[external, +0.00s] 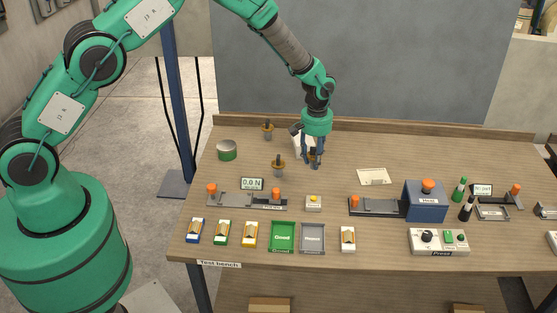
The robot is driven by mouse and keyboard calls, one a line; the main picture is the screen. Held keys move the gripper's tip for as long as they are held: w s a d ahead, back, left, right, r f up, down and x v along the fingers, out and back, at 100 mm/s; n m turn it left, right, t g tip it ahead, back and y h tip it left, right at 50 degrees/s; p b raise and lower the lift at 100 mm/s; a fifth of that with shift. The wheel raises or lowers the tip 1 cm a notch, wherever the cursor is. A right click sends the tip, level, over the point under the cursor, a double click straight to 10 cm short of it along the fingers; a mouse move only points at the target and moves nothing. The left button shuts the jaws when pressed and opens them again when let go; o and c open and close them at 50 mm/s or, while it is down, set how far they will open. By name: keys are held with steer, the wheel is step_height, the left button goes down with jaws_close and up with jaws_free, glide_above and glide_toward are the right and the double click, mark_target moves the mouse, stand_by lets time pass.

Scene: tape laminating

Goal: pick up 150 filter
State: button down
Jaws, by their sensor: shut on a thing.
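My gripper (315,163) is over the back middle of the bench, fingers pointing down. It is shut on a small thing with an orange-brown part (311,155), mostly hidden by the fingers. This thing resembles two dark-handled pieces with orange-brown collars, one at the back (267,130) and one nearer the front (278,167). No "150" label is readable, so I cannot tell which piece is the 150 filter. I cannot tell whether the held thing touches the bench.
A white object (298,146) stands behind my gripper. A green tin (227,151) is at left. Fixtures with orange knobs (247,200), a blue heater box (426,202) and a press control box (439,242) stand nearer the front. Green (283,237) and grey (312,238) trays lie at the front.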

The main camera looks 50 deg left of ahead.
steer(key=shift+s+a+r, duration=0.15)
steer(key=shift+s+a, duration=0.1)
steer(key=shift+s, duration=1.2)
steer(key=shift+s+a+r, duration=0.15)
steer(key=shift+s+a, duration=0.05)
steer(key=shift+s, duration=1.2)
steer(key=shift+s+a+r, duration=0.15)
steer(key=shift+s+a, duration=0.1)
steer(key=shift+s, duration=1.2)
